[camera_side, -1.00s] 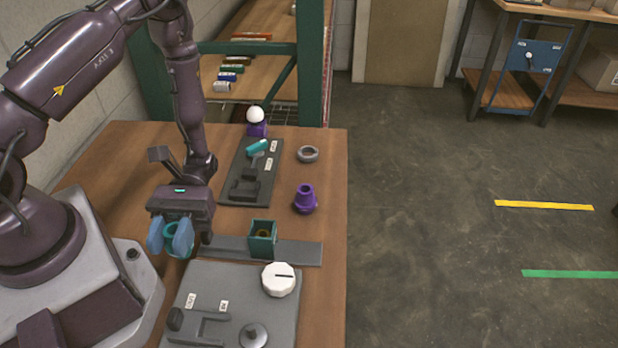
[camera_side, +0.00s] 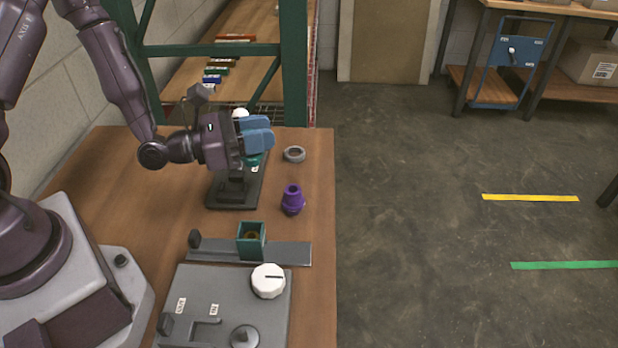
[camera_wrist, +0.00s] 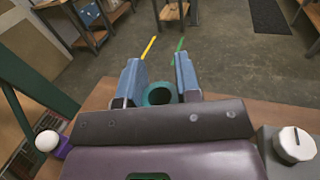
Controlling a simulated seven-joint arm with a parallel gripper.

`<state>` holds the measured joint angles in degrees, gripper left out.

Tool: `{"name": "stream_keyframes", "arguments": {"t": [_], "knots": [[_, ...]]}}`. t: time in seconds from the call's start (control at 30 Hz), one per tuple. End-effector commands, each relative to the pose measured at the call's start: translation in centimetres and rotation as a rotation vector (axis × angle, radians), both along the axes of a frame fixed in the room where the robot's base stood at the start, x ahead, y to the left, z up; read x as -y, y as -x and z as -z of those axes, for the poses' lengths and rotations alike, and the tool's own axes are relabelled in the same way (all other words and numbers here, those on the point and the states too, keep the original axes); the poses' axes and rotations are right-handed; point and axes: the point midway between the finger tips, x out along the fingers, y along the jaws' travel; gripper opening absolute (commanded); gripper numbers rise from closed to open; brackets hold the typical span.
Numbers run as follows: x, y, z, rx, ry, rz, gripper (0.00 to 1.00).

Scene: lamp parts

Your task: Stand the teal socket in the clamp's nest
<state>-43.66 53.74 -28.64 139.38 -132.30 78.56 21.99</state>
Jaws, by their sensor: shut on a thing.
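The teal socket (camera_wrist: 158,94) shows as a dark-mouthed ring between the two blue fingers of my gripper (camera_wrist: 159,84) in the wrist view. My gripper (camera_side: 258,132) is shut on it in the side view, above the dark plate with a clamp-like fixture (camera_side: 236,186). A teal patch (camera_side: 252,158) shows just under the fingers; I cannot tell whether it is the socket or the fixture's teal handle. My gripper hides the far part of this fixture, and I cannot make out the nest.
A purple stepped part (camera_side: 292,199) and a grey ring (camera_side: 294,154) stand to the right. A teal open box (camera_side: 251,241) sits on a grey rail (camera_side: 289,253) in front. A grey plate with a white knob (camera_side: 268,281) is nearest. A white ball (camera_wrist: 47,140) is partly hidden behind my gripper.

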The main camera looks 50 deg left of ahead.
Motion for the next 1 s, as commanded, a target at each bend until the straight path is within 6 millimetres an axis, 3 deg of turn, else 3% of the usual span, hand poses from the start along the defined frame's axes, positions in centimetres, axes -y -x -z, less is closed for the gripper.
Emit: {"name": "stream_keyframes", "arguments": {"t": [0.17, 0.5, 0.6, 0.73, 1.0], "knots": [[-0.9, -1.5, 0.8, 0.002, 0.001, -0.064, 0.07], [-0.7, -9.5, 4.4, 0.002, 0.002, -0.065, 0.07], [-0.6, -11.2, 6.5, -0.001, 0.003, -0.064, 0.07], [-0.6, -12.9, 8.5, 0.0, 0.001, -0.064, 0.07], [-0.5, -14.4, 10.4, -0.001, 0.0, -0.063, 0.07]]}}
